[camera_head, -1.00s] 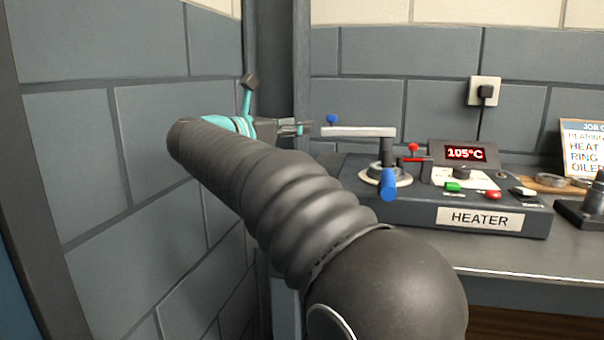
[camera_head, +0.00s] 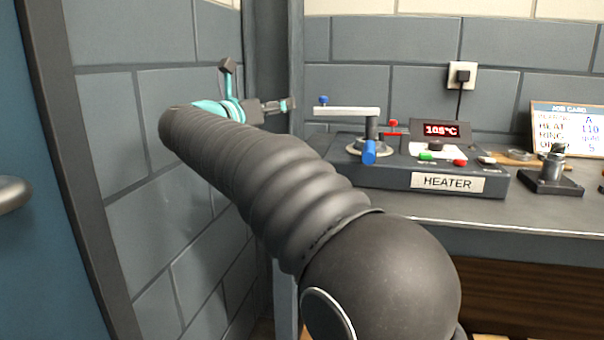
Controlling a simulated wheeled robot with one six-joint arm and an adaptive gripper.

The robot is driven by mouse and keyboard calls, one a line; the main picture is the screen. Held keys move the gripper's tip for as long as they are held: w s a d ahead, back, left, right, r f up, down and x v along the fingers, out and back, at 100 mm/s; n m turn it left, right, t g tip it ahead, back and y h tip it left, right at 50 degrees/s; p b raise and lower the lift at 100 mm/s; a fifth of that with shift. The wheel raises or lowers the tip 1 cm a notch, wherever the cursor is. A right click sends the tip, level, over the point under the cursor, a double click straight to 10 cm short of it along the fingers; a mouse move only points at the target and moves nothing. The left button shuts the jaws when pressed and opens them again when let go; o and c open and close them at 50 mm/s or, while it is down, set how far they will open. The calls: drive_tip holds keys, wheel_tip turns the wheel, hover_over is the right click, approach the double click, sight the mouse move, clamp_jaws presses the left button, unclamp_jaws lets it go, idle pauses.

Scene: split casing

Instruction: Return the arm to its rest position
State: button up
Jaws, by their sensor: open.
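My gripper (camera_head: 288,104) is at the far end of my dark ribbed arm, at the left of the heater. Its fingers point right toward the heater's crank arm, with a gap between them. It is open and I see nothing in it. The heater (camera_head: 430,180) is a dark grey box on the bench, with a red display reading about 105°C. A light horizontal bar (camera_head: 347,111) with blue and red knobs stands on its left part. My arm hides part of the heater's left side and the bench edge.
A grey block wall (camera_head: 110,110) runs close along my arm's left. A blue door (camera_head: 30,230) with a metal handle (camera_head: 14,194) is at far left. The bench (camera_head: 480,212) carries a small dark stand (camera_head: 551,182) and a job card (camera_head: 575,128) at right.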

drive_tip(key=w+a+f+n+t+y, duration=0.1)
drive_tip(key=a+f+n+t+y, duration=0.15)
drive_tip(key=a+n+y, duration=0.65)
drive_tip(key=w+a+f+n+t+y, duration=0.1)
drive_tip(key=a+f+n+y, duration=0.35)
drive_tip(key=n, duration=0.85)
drive_tip(key=s+f+n+g+y, duration=0.6)
drive_tip(key=s+f+n, duration=0.25)
drive_tip(key=n, duration=0.45)
drive_tip(key=s+d+f+n+g+h, duration=0.3)
drive_tip(key=s+d+f+n+g, duration=0.1)
drive_tip(key=s+d+f, duration=0.5)
drive_tip(key=s+d+f+n+g+h, duration=0.2)
drive_tip(key=s+d+f+n+g, duration=0.15)
drive_tip(key=s+d+f, duration=0.6)
drive_tip(key=s+d+m+t+h, duration=0.1)
drive_tip(key=s+d+h, duration=0.2)
drive_tip(key=s+d, duration=0.9)
drive_tip(key=d+r, duration=0.1)
drive_tip(key=d, duration=0.3)
drive_tip(key=shift+s+d, duration=0.15)
